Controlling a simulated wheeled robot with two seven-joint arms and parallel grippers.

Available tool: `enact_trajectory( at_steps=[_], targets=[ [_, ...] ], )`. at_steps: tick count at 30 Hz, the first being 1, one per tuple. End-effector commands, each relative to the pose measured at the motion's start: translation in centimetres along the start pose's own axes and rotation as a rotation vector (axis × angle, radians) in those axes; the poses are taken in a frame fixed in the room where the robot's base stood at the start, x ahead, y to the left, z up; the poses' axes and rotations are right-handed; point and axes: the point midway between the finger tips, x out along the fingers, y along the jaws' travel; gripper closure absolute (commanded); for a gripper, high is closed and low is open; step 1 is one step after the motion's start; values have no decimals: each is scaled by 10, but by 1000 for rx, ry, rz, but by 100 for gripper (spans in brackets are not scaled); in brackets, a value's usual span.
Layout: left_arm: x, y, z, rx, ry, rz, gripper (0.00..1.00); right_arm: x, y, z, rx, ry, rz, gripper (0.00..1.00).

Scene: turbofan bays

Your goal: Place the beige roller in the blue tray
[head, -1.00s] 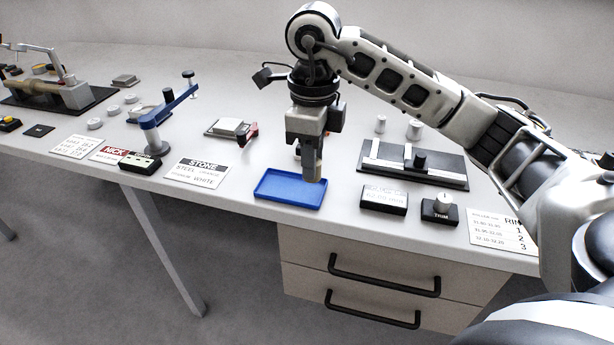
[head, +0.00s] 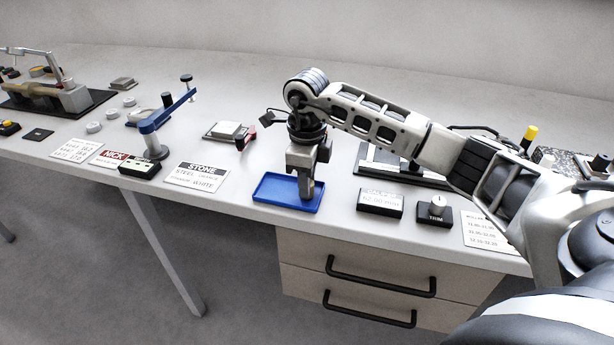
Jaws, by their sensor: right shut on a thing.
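The blue tray (head: 268,192) lies flat on the bench near its front edge. My right gripper (head: 306,196) points straight down over the right half of the tray, its fingertips low and close to the tray floor. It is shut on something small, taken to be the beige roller. The fingers hide it almost wholly, so I cannot tell whether it touches the tray. My left gripper is not in view.
A grey display block (head: 380,202) and a black TRIM knob box (head: 435,211) stand right of the tray. The STONE card (head: 198,175) lies to its left. A blue stand (head: 150,138) is further left. A black-based fixture (head: 372,160) is behind my arm.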

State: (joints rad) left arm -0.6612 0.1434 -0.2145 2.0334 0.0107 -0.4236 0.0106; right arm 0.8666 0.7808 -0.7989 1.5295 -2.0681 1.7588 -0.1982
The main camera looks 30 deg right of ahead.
Motion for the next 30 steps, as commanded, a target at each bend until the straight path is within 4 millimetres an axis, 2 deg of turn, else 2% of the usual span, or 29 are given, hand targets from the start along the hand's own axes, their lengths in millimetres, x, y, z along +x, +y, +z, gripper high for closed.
enact_trajectory(
  at_steps=[5,6,7,8,15,20,23,30],
  targets=[
    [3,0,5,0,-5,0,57,4,0,0,0,-1,0,100],
    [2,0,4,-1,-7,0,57,3,0,0,0,0,0,61],
    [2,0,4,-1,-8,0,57,3,0,0,1,0,0,52],
    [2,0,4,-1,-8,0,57,3,0,0,1,0,0,50],
    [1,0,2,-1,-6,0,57,2,0,0,1,0,0,50],
    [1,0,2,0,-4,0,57,-8,-1,0,1,-2,-1,50],
    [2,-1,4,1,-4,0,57,-25,-1,1,2,-3,-4,50],
    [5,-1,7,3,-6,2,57,-77,-1,1,1,-4,-4,50]
  ],
)
